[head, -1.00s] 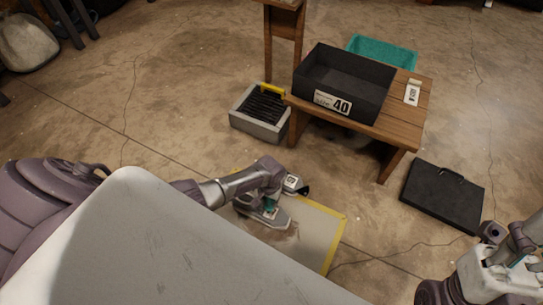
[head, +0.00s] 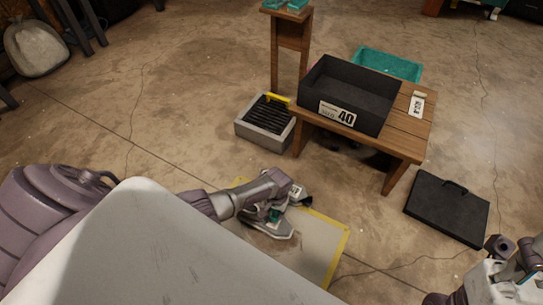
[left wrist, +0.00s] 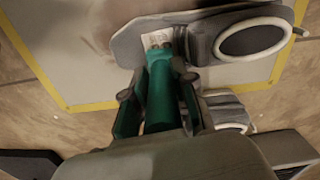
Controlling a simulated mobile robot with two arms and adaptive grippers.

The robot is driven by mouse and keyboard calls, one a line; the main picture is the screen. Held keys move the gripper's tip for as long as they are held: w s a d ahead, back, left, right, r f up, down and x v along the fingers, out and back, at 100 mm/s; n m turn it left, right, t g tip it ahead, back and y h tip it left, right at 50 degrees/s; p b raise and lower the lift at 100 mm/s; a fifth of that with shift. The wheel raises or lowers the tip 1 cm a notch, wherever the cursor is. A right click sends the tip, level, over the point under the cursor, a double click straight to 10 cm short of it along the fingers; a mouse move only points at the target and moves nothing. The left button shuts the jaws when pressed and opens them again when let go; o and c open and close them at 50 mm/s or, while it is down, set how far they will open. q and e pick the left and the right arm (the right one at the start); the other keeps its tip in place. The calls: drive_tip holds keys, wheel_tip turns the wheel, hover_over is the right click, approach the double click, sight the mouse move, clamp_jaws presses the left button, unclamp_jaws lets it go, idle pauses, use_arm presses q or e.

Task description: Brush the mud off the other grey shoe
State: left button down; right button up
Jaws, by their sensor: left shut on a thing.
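My left gripper (head: 277,209) is shut on a green-handled brush (left wrist: 160,95), whose handle lies between the fingers in the left wrist view. The brush's far end is against or just over a grey shoe (head: 270,230), which also shows in the left wrist view (left wrist: 203,38) with a white label and a dark round opening. The bristles are hidden. Another grey shoe (left wrist: 225,108) lies close beside it, partly behind the gripper. The shoes are on a grey mat (head: 318,245) with a yellow border. A brown smear shows at the upper left of the wrist view. My right gripper (head: 508,250) is at the lower right, partly cut off.
A wooden bench (head: 408,142) carries a black box (head: 348,95) marked 40 and a small tag. A grey boot-scraper tray (head: 264,130) stands left of it, a teal crate (head: 390,64) behind. A black flat case (head: 447,208) lies at right. Open floor lies left of the tray.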

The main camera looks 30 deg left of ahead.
use_arm(q)
drive_tip(key=shift+d, duration=0.4)
drive_tip(key=shift+w, duration=0.1)
drive_tip(key=shift+w+d+r, duration=0.15)
drive_tip(key=shift+w+d, duration=0.05)
drive_tip(key=shift+d, duration=0.45)
drive_tip(key=shift+a, duration=0.1)
drive_tip(key=shift+s+a, duration=0.15)
drive_tip(key=shift+a, duration=0.65)
drive_tip(key=shift+s+a, duration=0.1)
drive_tip(key=shift+a, duration=0.55)
